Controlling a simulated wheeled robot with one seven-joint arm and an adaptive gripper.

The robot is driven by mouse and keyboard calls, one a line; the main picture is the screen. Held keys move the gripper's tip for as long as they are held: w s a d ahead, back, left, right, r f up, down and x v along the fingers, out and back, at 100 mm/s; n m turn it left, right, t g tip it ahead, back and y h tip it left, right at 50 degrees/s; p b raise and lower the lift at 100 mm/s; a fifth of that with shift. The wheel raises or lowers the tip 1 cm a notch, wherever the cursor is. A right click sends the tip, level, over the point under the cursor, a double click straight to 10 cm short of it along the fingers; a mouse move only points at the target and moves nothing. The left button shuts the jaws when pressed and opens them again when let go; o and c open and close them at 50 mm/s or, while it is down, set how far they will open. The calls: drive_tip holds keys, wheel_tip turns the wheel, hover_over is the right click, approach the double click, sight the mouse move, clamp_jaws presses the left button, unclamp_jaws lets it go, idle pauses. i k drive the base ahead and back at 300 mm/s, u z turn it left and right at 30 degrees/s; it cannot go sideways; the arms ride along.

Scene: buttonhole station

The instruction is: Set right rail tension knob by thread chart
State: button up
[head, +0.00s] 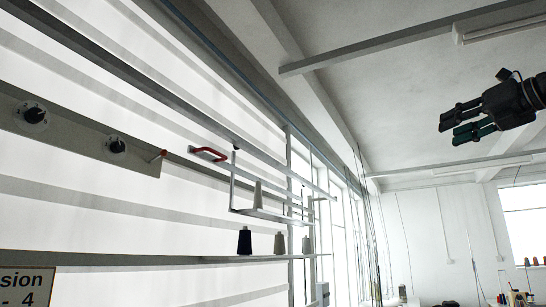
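Two dark round tension knobs sit on a grey rail plate (75,136) at the left of the head view. The left knob (34,115) and the right knob (116,146) each have a small light mark, too small to read exactly. A sign (26,287) is cut off at the lower left; it shows "sion" and "- 4". My gripper (448,130) is at the upper right, far across the picture from the knobs. Its two dark fingers point left with a gap between them and nothing in it.
A red handle (208,154) and a red-tipped pin stand near the plate's right end. Shelves hold a dark thread cone (244,241), a grey cone (279,243) and other pale cones. Space between my gripper and the shelves looks clear. More spools stand at the far right.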

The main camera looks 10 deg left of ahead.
sight(117, 147)
drive_tip(key=z, duration=0.25)
drive_tip(key=k, duration=1.25)
drive_tip(key=u, duration=1.45)
drive_tip(key=i, duration=1.05)
